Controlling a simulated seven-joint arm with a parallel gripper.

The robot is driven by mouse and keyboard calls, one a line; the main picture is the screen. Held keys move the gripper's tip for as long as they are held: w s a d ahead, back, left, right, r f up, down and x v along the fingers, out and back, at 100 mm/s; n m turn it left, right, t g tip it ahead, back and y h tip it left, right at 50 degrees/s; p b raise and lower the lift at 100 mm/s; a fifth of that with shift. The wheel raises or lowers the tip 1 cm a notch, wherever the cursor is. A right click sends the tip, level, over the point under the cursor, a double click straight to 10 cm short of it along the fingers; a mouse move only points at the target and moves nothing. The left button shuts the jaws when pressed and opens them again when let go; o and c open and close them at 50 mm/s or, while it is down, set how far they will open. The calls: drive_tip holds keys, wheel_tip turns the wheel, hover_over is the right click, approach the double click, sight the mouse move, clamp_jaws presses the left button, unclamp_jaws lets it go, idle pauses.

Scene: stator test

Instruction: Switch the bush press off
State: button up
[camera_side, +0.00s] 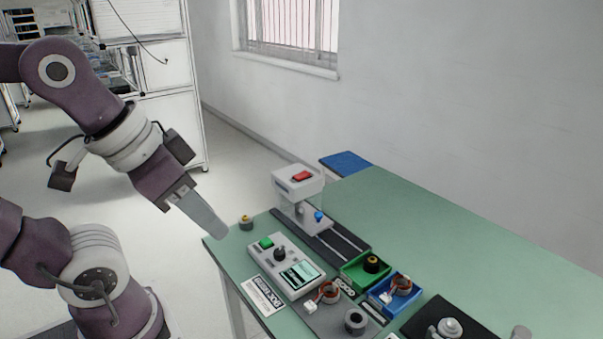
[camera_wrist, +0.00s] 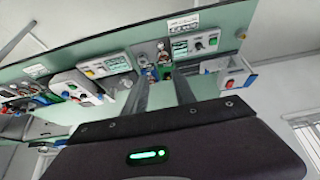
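A small white and grey machine with a red switch on its top, which looks like the bush press (camera_side: 297,184), stands at the far left part of the green table in the side view. A blue knob shows on its lower right, and its red switch (camera_side: 302,176) faces up. My gripper (camera_side: 215,228) points down to the right, left of the machine and apart from it, near the table's left corner. In the wrist view my gripper (camera_wrist: 160,84) has its two fingers spread with nothing held between them. Whether the red switch is on or off cannot be told.
A grey tester (camera_side: 285,264) with a green button, black dial and screen lies in front. Green (camera_side: 352,274) and blue (camera_side: 385,298) bins hold parts. The back right of the table (camera_side: 450,230) is clear.

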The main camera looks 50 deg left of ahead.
drive_tip(key=shift+g, duration=0.3)
drive_tip(key=w+r, duration=0.1)
drive_tip(key=w, duration=0.1)
drive_tip(key=w+a+r, duration=0.1)
drive_tip(key=w, duration=0.2)
drive_tip(key=w+r, duration=0.2)
drive_tip(key=shift+w+a, duration=0.15)
drive_tip(key=shift+a, duration=0.25)
clamp_jaws()
drive_tip(key=w+a+r, duration=0.1)
drive_tip(key=w+a, duration=0.4)
drive_tip(key=w, duration=0.3)
drive_tip(key=w+a+r, duration=0.1)
drive_tip(key=w+a, duration=0.4)
drive_tip(key=w, duration=0.2)
drive_tip(key=w+a+f, duration=0.4)
drive_tip(key=w+a, duration=0.2)
drive_tip(key=a, duration=0.2)
drive_tip(key=w+a+f+g, duration=0.1)
drive_tip(key=w+a+f, duration=0.4)
drive_tip(key=a, duration=0.3)
drive_tip(key=shift+w+a+f, duration=0.2)
drive_tip(key=shift+w+a, duration=0.2)
drive_tip(key=shift+w, duration=0.5)
